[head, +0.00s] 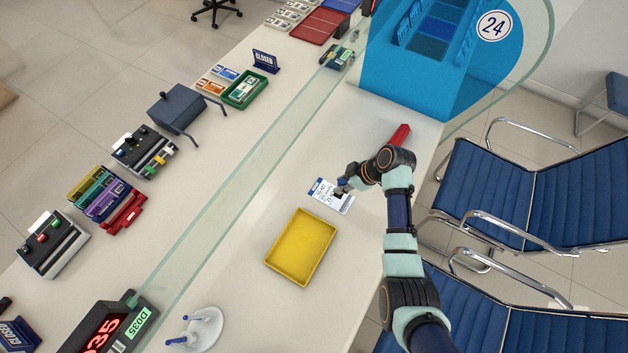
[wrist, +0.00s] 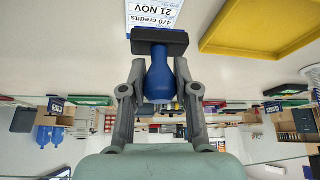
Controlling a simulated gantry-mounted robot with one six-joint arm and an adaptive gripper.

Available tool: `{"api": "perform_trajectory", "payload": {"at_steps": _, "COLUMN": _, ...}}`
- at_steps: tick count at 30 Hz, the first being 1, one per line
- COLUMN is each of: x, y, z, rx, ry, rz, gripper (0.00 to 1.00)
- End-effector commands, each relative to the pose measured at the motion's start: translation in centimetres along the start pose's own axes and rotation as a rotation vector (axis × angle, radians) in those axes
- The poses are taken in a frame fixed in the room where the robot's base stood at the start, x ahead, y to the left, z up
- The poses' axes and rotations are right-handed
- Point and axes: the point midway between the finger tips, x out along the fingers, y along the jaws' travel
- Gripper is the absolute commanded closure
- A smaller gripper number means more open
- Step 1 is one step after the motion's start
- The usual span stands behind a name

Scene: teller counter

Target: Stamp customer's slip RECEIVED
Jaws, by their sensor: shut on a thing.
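The customer's slip (head: 322,188) is a white card with a blue edge and printed text, lying on the counter in front of the glass. The wrist view shows part of the slip (wrist: 160,13) at the top, reading "470 credits" and "21 NOV". My gripper (head: 343,185) is at the slip. In the wrist view my gripper (wrist: 160,91) is shut on the blue handle of a stamp (wrist: 158,78) with a wide dark base. The stamp's base overlaps the slip's near end in that view. I cannot tell whether it touches the paper.
A yellow tray (head: 300,248) stands near the slip, also in the wrist view (wrist: 262,28). A red object (head: 399,134) lies behind my gripper. A white pen base (head: 205,330) is at the front. The glass screen (head: 225,195) runs along the counter; blue chairs (head: 485,190) stand right.

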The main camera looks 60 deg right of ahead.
Motion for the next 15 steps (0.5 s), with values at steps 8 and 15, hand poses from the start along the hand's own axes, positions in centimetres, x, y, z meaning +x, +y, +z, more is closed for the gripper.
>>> {"api": "perform_trajectory", "payload": {"at_steps": 8, "x": 0.4, "y": 0.1, "z": 0.5, "rx": -0.002, "ry": 0.000, "rz": 0.000, "gripper": 0.92}}
{"api": "perform_trajectory", "payload": {"at_steps": 15, "x": 2.6, "y": 0.1, "z": 1.8, "rx": -0.002, "ry": 0.000, "rz": 0.000, "gripper": 0.92}}
